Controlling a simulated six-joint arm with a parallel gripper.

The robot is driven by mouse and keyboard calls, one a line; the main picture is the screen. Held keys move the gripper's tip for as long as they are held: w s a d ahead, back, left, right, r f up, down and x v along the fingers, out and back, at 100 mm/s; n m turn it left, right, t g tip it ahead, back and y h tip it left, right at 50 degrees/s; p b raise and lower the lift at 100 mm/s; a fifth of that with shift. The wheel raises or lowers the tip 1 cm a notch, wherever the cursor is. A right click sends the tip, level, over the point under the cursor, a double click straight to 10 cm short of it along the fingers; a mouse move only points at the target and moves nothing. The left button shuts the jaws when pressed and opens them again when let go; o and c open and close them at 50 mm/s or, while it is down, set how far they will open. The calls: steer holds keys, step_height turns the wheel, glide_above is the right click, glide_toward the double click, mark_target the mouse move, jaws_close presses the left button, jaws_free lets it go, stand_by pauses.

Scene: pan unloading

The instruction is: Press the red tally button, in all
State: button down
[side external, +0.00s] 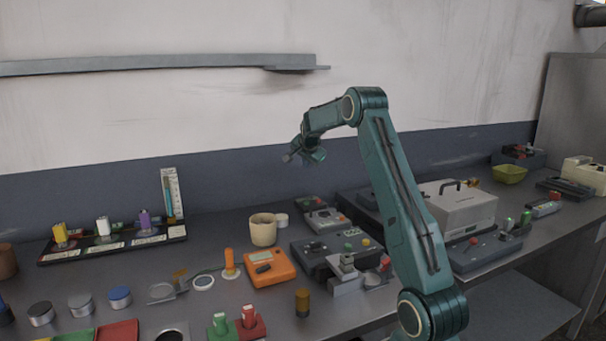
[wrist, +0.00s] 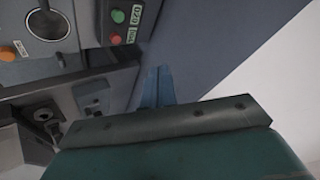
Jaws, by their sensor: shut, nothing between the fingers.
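A small dark box (wrist: 135,25) at the top of the wrist view carries a red button (wrist: 116,38) beside a green button (wrist: 118,16). Small labels sit next to them; their text is too small to read surely. A small dark box (side external: 311,203) at the back of the bench in the side view looks like the same one. My gripper (side external: 290,157) is raised well above the bench and is apart from every button. Its blue fingers (wrist: 158,86) are together and empty in the wrist view.
A grey panel with a round dial (wrist: 47,24) lies beside the box. In the side view, a beige cup (side external: 263,231), an orange device (side external: 270,268) and a control box with green and yellow buttons (side external: 315,257) stand nearby. A shelf (side external: 170,63) runs along the wall.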

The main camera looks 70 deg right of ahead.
steer(key=s+d+f+m, duration=0.1)
steer(key=s+d+f, duration=0.1)
steer(key=d, duration=0.3)
steer(key=shift+s+d+f+m+g+h, duration=0.3)
steer(key=shift+d+f+m, duration=0.1)
steer(key=shift+f, duration=0.2)
steer(key=shift+f, duration=0.1)
glide_above(318, 204)
steer(key=shift+d+f, duration=0.15)
steer(key=shift+f, duration=4.15)
steer(key=shift+f, duration=1)
steer(key=shift+r, duration=1)
steer(key=shift+r, duration=2.5)
